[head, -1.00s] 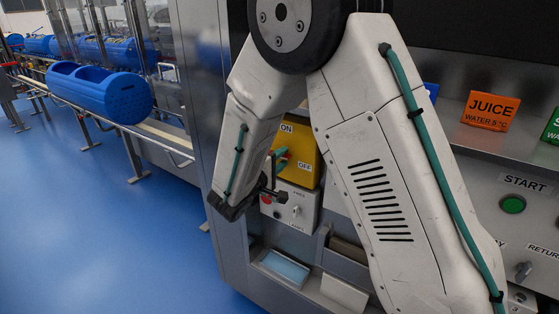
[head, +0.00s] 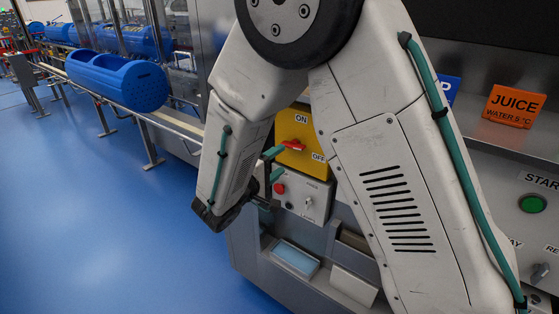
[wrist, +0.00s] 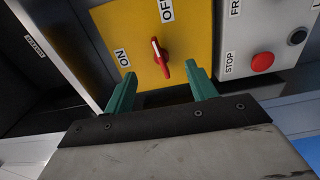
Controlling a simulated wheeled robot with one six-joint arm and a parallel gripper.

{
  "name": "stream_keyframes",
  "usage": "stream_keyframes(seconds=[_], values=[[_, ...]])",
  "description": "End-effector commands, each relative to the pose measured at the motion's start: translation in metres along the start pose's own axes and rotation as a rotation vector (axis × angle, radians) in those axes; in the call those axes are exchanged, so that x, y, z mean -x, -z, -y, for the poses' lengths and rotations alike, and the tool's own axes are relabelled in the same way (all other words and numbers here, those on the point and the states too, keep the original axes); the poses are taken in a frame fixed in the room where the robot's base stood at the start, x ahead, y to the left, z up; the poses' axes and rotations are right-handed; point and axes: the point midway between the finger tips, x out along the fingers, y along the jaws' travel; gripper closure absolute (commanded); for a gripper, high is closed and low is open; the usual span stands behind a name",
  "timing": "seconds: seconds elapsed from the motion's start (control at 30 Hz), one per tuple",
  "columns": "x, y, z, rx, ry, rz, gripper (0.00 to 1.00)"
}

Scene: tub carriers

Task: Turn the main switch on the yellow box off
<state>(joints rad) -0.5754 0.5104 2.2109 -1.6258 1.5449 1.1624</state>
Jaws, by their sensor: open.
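The yellow box (head: 296,128) has a red rotary switch (head: 293,145), with an ON label above it and an OFF label at its lower right. In the wrist view the red switch (wrist: 161,58) has a white mark at its upper end. Its handle runs roughly up and down there and points roughly to the OFF label (wrist: 166,8), with the ON label (wrist: 122,57) at its left. My gripper (head: 275,163) is open and empty at the box's left side. Its green fingertips also show in the wrist view (wrist: 162,75), below the switch and apart from it.
Below the yellow box is a grey panel (head: 310,203) with a red STOP button (head: 279,188), a black button and a key-like switch. A machine front with a green START button (head: 532,203) stands at right. Blue tubs (head: 118,82) sit on a conveyor at left. Blue floor is open there.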

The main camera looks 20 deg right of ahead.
Motion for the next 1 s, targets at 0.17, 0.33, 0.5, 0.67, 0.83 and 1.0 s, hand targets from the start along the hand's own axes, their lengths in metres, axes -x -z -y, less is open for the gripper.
stream_keyframes(seconds=[0.17, 0.33, 0.5, 0.67, 0.83, 1.0], values=[[0.001, 0.005, -0.001, 0.223, 0.000, 0.000, 0.07], [0.002, 0.010, -0.002, 0.680, 0.000, 0.003, 0.07], [0.002, 0.014, -0.004, 1.157, 0.002, 0.005, 0.07], [0.002, 0.015, -0.004, 1.500, 0.005, 0.007, 0.07], [0.002, 0.015, -0.005, 1.682, 0.006, 0.007, 0.07], [-0.011, 0.015, -0.004, 1.712, 0.008, 0.009, 0.07]])
